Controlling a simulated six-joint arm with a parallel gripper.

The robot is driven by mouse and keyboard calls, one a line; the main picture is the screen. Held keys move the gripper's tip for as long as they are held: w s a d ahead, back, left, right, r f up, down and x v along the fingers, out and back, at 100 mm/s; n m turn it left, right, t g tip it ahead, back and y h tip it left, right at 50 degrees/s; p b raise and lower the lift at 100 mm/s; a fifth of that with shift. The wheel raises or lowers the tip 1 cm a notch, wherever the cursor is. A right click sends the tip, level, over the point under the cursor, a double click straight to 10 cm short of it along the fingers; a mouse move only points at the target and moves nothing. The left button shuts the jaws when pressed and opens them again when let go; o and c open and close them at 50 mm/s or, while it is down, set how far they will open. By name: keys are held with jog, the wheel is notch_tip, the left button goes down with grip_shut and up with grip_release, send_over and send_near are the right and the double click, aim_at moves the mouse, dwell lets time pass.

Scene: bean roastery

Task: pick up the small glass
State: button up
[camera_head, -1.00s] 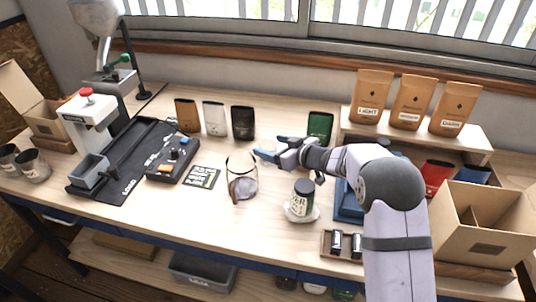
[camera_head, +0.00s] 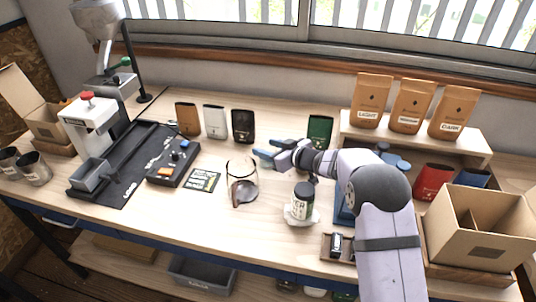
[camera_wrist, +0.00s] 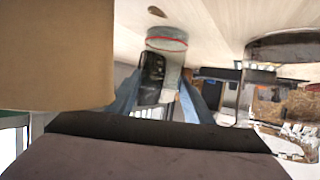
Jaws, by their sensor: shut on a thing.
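The small glass (camera_wrist: 166,42) is clear with a red line near its rim. In the wrist view it sits between the two blue fingers of my gripper (camera_wrist: 162,100), which is shut on it. Dark shapes show through its wall. In the head view my gripper (camera_head: 270,153) is low over the middle of the bench, behind the large glass vessel (camera_head: 240,186). The small glass is too faint to make out there. I cannot tell whether its base touches the bench.
Dark, white and brown pouches (camera_head: 214,120) stand behind on the left, and a green pouch (camera_head: 319,131) behind my gripper. A labelled jar (camera_head: 302,203) stands in front of my arm. A scale and black mat (camera_head: 120,190) lie left. An open carton (camera_head: 485,230) stands right.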

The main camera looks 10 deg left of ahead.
notch_tip(320, 180, up, 10)
jog(key=p, duration=0.1)
dwell(0.4)
